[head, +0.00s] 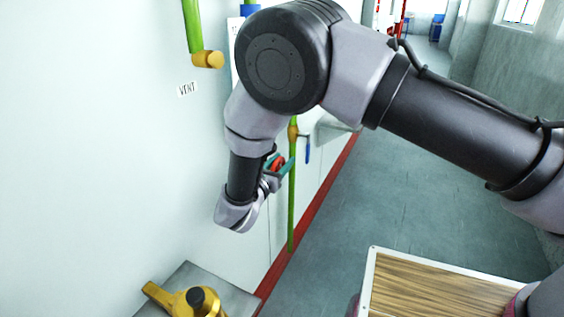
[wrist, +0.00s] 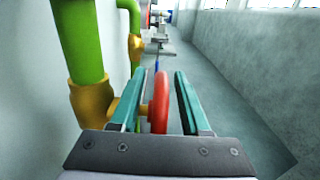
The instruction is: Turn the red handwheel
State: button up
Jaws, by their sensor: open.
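The red handwheel (wrist: 159,103) shows edge-on in the wrist view, on a brass stem to its left. In the head view a small part of the handwheel (head: 278,163) shows beside the green pipe, with the rest hidden by my gripper. My gripper (wrist: 164,76) is open, with one teal finger on each side of the wheel's rim. A narrow gap shows between the rim and the right finger. Whether the left finger touches the wheel or its stem cannot be told. My gripper also shows in the head view (head: 279,164).
A green pipe (wrist: 80,40) with brass fittings stands close left of my gripper along the white wall. A brass valve (head: 198,302) sits on a grey ledge at the bottom of the head view. A wood-topped surface (head: 430,288) is at lower right. The corridor floor is open.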

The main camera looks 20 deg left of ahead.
grip_shut()
jog(key=g, duration=0.4)
jog(key=shift+w+f, duration=0.2)
jog(key=shift+f, duration=0.2)
jog(key=shift+f+g+y, duration=0.3)
jog(key=shift+g, duration=0.8)
grip_release()
